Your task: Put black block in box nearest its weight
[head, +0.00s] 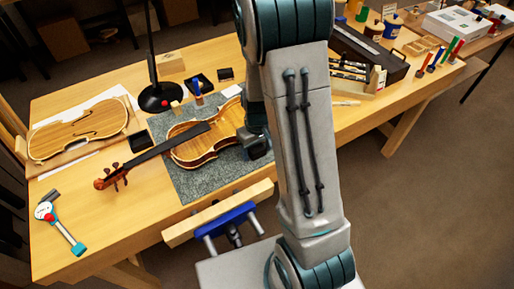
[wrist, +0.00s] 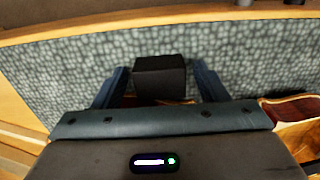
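The black block (wrist: 160,77) sits between the two fingers of my gripper (wrist: 160,82) in the wrist view, over the grey mat. Narrow gaps seem to show between the block and both fingers, so my gripper looks open around it. In the head view my gripper (head: 257,146) is low at the mat's right side, beside the violin body, partly hidden by my arm. Candidate boxes are a dark open box (head: 208,86), a small dark box (head: 225,74) and a wooden box (head: 170,62) at the back. No weight markings are readable.
A violin (head: 195,145) lies across the grey mat (head: 190,187). A black lamp base (head: 160,98) stands behind it. A violin plate (head: 78,131) lies at left, with a dial gauge tool (head: 60,225) in front. A dark toolbox (head: 365,50) stands at right.

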